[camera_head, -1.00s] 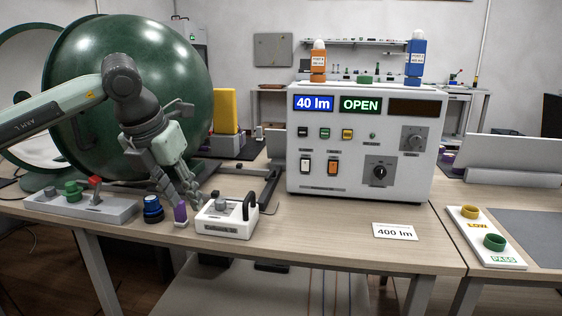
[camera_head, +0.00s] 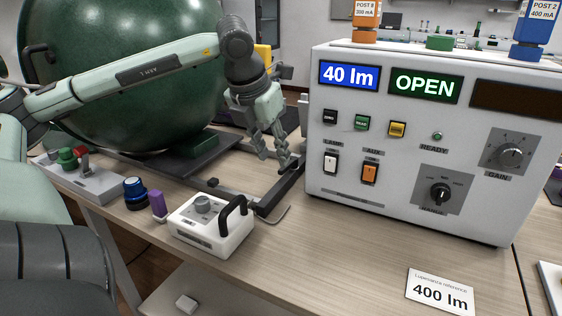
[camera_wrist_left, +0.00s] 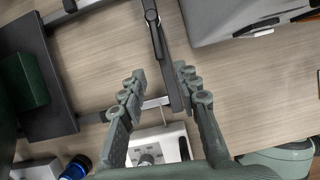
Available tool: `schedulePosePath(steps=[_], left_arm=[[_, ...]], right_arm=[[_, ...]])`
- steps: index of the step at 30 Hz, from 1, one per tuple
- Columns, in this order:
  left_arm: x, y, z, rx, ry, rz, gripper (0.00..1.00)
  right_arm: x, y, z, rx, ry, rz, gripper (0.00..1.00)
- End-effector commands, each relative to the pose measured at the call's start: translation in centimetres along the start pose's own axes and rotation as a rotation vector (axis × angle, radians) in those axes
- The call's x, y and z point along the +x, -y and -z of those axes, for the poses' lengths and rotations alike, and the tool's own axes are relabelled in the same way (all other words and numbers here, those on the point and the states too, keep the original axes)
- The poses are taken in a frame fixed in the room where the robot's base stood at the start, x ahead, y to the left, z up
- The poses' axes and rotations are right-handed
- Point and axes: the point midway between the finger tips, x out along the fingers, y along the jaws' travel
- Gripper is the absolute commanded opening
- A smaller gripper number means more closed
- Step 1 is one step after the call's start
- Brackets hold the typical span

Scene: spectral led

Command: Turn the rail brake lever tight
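My left gripper (camera_head: 275,162) reaches down over the black rail frame (camera_head: 279,193) between the green sphere and the instrument box. In the left wrist view its fingers (camera_wrist_left: 160,80) are apart, one on each side of the rail's end, with nothing seen between the pads. A dark, narrow lever-like part with a rounded end (camera_wrist_left: 152,17) lies along the rail, just beyond the fingertips. It appears to be the brake lever; in the head view it is hard to separate from the rail and fingers. I cannot tell whether the fingers touch the rail. My right gripper is not in view.
The instrument box (camera_head: 420,140) stands close right of the gripper. The large green sphere (camera_head: 120,75) is left of it. A white box with a black handle (camera_head: 212,226), a purple block (camera_head: 158,206) and a blue knob (camera_head: 136,193) stand nearer.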

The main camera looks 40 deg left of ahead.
Motion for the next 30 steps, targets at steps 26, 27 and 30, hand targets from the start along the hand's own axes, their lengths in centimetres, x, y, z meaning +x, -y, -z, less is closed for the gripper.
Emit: schedulePosePath(steps=[26, 27, 30], left_arm=[[4.3, 0.0, 0.0, 0.001, 0.001, 0.0, 0.02], [4.3, 0.0, 0.0, 0.001, 0.001, 0.0, 0.0], [4.3, 0.0, 0.0, 0.001, 0.001, 0.0, 0.0]], right_arm=[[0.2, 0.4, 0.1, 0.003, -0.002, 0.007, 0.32], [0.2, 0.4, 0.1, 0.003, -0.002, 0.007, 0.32], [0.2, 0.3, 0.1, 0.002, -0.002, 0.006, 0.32]])
